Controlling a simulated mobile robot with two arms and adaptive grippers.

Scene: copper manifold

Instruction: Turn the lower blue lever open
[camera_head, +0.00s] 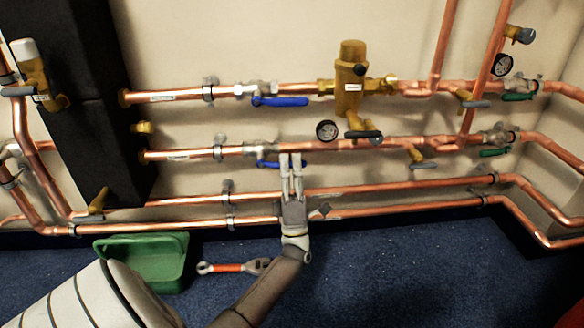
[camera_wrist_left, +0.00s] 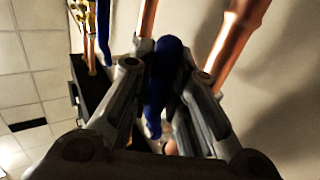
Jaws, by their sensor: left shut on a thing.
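The lower blue lever (camera_head: 268,164) sits on a valve (camera_head: 262,148) on the second copper pipe from the top. It lies roughly along the pipe in the head view, and its right part is hidden by my gripper. My left gripper (camera_head: 290,160) reaches up from below and is shut on the lever's right part. In the left wrist view the blue lever (camera_wrist_left: 164,75) stands between the two fingers of my left gripper (camera_wrist_left: 165,95). My right gripper shows in neither view.
An upper blue lever (camera_head: 280,102) is on the pipe above. Two lower copper pipes (camera_head: 370,187) run behind my gripper. A green bin (camera_head: 190,240) and a red-handled wrench (camera_head: 228,268) lie on the blue floor. A round gauge (camera_head: 327,130) is right of my gripper.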

